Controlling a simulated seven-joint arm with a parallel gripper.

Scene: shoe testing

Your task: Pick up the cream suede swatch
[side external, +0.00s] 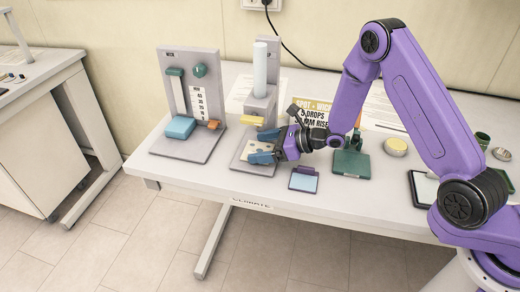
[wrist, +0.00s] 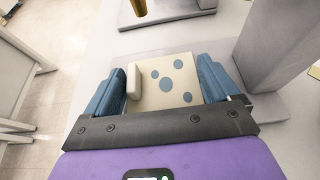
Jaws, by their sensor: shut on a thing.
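The cream suede swatch (wrist: 166,80) is a pale, squarish piece with several blue-grey round spots and a raised cream block along its left edge in the wrist view. My gripper (wrist: 160,84) is shut on it, with one blue finger at the block and the other by the right edge. In the side view my gripper (side external: 264,146) is low over the grey base of the middle stand, and part of the swatch (side external: 254,149) shows between the fingers. I cannot tell whether the swatch touches the base.
The middle stand's column (side external: 260,65) rises close behind my gripper, with a yellow block (side external: 252,120) near its foot. A gauge stand (side external: 188,105) with a blue block is to the left.

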